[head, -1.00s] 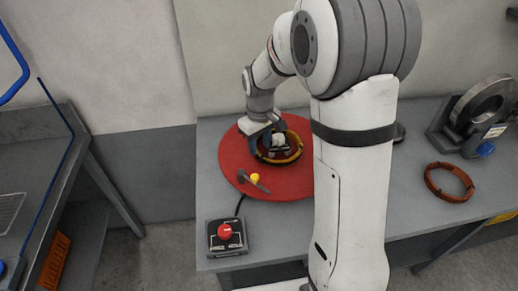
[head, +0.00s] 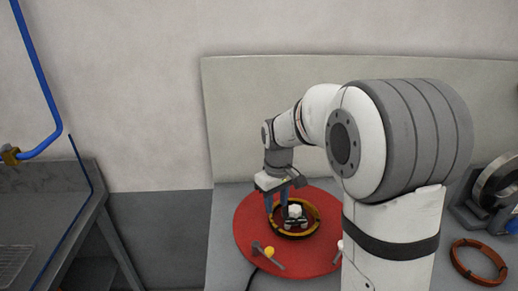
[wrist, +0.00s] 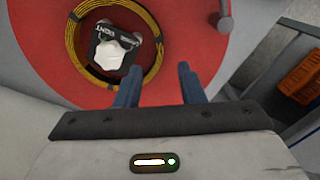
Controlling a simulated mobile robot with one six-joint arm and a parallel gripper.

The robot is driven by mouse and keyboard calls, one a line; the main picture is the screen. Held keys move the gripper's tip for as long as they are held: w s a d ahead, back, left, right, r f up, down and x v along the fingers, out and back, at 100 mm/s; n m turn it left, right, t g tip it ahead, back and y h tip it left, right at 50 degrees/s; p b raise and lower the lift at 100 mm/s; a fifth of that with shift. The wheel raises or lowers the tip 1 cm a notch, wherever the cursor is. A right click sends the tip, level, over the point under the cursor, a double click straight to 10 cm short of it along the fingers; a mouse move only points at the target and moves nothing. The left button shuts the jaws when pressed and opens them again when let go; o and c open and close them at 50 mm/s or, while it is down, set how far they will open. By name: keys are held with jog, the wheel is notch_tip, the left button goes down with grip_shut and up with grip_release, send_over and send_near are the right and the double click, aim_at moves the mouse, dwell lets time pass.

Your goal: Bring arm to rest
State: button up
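My arm (head: 335,115) reaches over a round red disc (head: 250,225) on the grey bench. My gripper (head: 277,208) points down at the left rear of a yellow-and-black coil ring (head: 312,228). In the wrist view its two blue fingers (wrist: 159,86) stand apart, with only red disc between them. The coil ring (wrist: 71,45) lies around a white-and-black fixture (wrist: 110,50) at the disc's middle, up and left of the fingers. Whether the fingertips clear the disc is hard to tell.
A dark-handled tool with a yellow knob (head: 268,252) lies on the disc's front left. A copper-brown coil (head: 480,264) and a grey ring-shaped machine (head: 495,190) are on the bench at right. A wall panel (head: 270,100) stands behind the disc. A grey table (head: 60,190) stands at left.

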jog(key=s+d+r+m+t, duration=0.1)
jog(key=s+d+r+m, duration=0.1)
jog(key=s, duration=0.8)
jog(key=s+d+r+m+t, duration=0.2)
jog(key=s+d+r+m, duration=0.1)
jog(key=s, duration=0.8)
jog(key=shift+s+d+m, duration=0.25)
jog(key=shift+m, duration=0.25)
jog(key=shift+o, duration=0.2)
jog(key=shift+r, duration=0.1)
